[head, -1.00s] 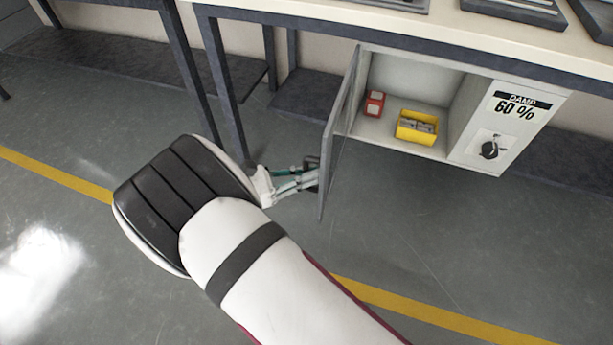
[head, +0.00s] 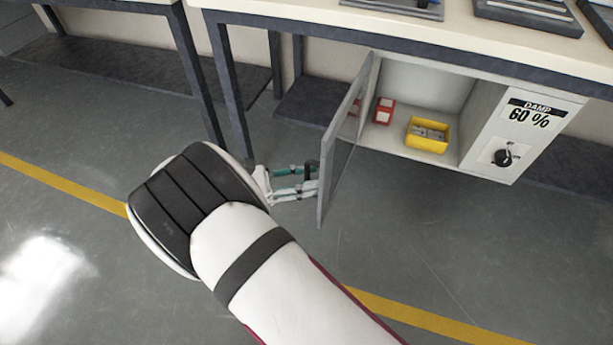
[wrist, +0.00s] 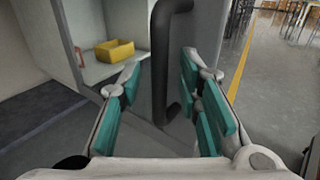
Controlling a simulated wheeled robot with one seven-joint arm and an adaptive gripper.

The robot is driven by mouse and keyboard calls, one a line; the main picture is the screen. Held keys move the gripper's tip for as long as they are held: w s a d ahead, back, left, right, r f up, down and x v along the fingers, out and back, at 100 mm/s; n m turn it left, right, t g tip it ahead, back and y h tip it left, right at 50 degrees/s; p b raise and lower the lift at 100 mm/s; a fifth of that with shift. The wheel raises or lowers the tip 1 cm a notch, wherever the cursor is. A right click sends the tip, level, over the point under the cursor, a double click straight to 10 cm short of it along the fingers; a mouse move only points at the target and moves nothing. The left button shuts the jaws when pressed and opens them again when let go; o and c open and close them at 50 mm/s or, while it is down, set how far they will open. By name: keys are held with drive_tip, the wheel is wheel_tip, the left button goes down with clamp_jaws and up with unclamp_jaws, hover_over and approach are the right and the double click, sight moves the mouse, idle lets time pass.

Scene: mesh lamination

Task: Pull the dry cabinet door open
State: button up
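The dry cabinet (head: 480,150) hangs under the workbench, and its door (head: 340,160) stands wide open, swung out toward me. The door has a grey frame and a see-through pane. Its dark bar handle (wrist: 166,60) is on the outer face near the free edge; in the head view the handle (head: 311,172) is partly hidden. My gripper (head: 308,182) is at the handle, left of the door. In the wrist view my gripper (wrist: 161,78) has its teal-padded fingers apart on either side of the handle, with a gap showing on the left.
Inside the cabinet are a yellow bin (head: 427,135) and a red box (head: 384,111). A control panel (head: 522,138) reading DAMP 60 % is on the right. Bench legs (head: 228,100) stand behind my gripper. The grey floor (head: 420,240) in front is clear.

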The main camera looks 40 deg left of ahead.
drive_tip(key=v, duration=0.7)
idle(0.3)
drive_tip(key=shift+s+a, duration=0.1)
drive_tip(key=shift+a, duration=0.05)
idle(0.3)
